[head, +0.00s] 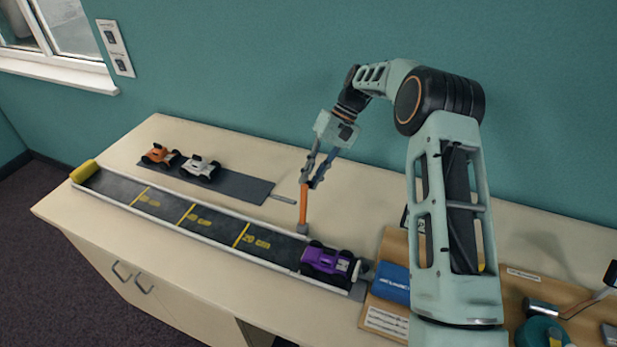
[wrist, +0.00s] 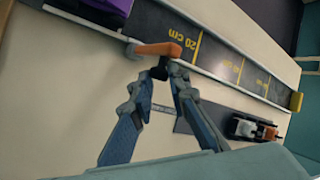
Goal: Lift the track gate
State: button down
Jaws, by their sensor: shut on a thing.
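The track gate (head: 303,206) is an orange bar on a small grey mount at the track's far side. In the head view it stands close to upright, beside the purple car (head: 326,258). My gripper (head: 311,183) comes down from above and is shut on the bar's upper end. In the wrist view the orange bar (wrist: 152,49) lies past my fingertips (wrist: 160,72), which close on a dark piece by its bent end. The exact contact is partly hidden. The purple car sits on the dark track (head: 215,222), near its right end.
A yellow block (head: 84,171) closes the track's left end. An orange car (head: 160,155) and a white car (head: 200,167) stand on a dark mat (head: 245,187) behind the track. A wooden board with a blue box (head: 391,283) lies at right. The tabletop behind the gate is clear.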

jog(key=shift+d+f+g, duration=0.5)
jog(key=shift+f, duration=0.3)
jog(key=shift+w+d, duration=0.1)
jog(key=shift+w, duration=0.15)
jog(key=c, duration=2.2)
grip_release()
jog(key=o, duration=0.4)
jog(key=shift+w+f, duration=0.1)
jog(key=shift+w, duration=0.1)
jog(key=shift+r, duration=0.25)
jog(key=shift+v, duration=3.6)
